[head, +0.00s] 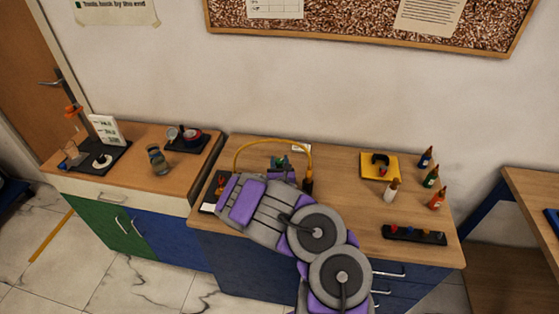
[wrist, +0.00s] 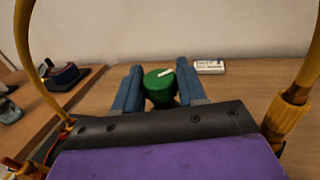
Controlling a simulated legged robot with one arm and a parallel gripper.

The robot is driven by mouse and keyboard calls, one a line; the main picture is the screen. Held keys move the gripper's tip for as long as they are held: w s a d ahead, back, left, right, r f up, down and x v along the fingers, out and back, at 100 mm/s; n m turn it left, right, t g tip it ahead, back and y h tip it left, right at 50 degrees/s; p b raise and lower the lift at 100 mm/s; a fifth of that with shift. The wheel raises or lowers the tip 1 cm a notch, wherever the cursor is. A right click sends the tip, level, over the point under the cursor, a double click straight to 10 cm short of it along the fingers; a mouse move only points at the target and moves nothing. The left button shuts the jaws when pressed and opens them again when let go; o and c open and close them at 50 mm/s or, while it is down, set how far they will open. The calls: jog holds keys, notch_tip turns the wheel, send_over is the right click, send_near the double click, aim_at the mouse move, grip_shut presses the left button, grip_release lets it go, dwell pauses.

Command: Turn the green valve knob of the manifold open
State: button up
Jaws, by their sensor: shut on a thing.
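The green valve knob (wrist: 158,90) has a white mark on its top. It shows in the wrist view between the two blue fingers of my gripper (wrist: 160,88), which is shut on it from both sides. In the head view a small part of the green knob (head: 284,161) shows past my arm. The manifold's body is mostly hidden behind my gripper and arm. A yellow hose (head: 272,142) arches over the knob, and its right end meets a yellow fitting (wrist: 288,110) in the wrist view.
A white label block (wrist: 209,67) lies behind the knob. A yellow tray (head: 379,166), several bottles (head: 431,177) and a black rack (head: 414,235) stand on the right of the wooden bench (head: 345,210).

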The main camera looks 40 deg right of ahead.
jog(key=n+y, duration=0.1)
jog(key=n+t+y+b, duration=0.1)
jog(key=y, duration=0.1)
jog(key=shift+s+d+f+t, duration=0.1)
jog(key=shift+d+t, duration=0.05)
jog(key=shift+t, duration=0.15)
jog(key=shift+n+t+y+b, duration=0.4)
jog(key=shift+n+y+b, duration=0.35)
jog(key=shift+y, duration=0.35)
jog(key=shift+n+y, duration=0.25)
jog(key=shift+y, duration=0.05)
jog(key=o, duration=0.9)
jog(key=shift+o, duration=0.2)
jog(key=shift+a, duration=0.25)
